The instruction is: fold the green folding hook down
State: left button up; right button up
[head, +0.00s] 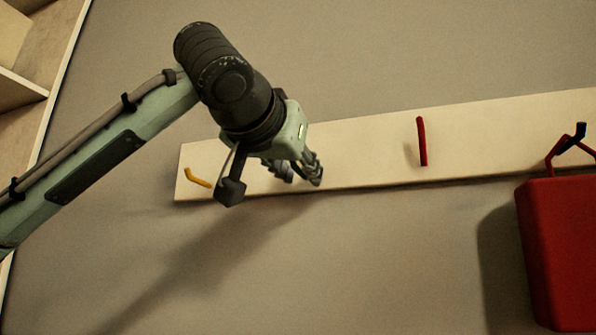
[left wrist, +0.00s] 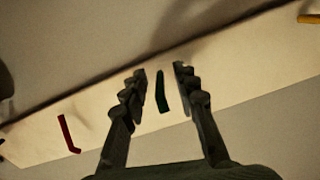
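The green folding hook (left wrist: 161,92) shows in the left wrist view as a short dark green bar on the pale wall board (left wrist: 250,85). It lies between the two open fingers of my left gripper (left wrist: 158,84), with a gap on both sides. In the head view my left gripper (head: 301,178) is in front of the board (head: 370,150), and the green hook is hidden behind it. I cannot tell how far the fingers are from the board. My right gripper is not in view.
A yellow hook (head: 197,178) is at the board's left end. A red hook (head: 421,142) stands upright to the right of my gripper. A dark hook (head: 572,136) at the far right carries a red bag (head: 560,250). Shelves (head: 30,70) stand at the left.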

pick_arm(q)
jog(key=shift+s, duration=0.1)
jog(key=v, duration=1.2)
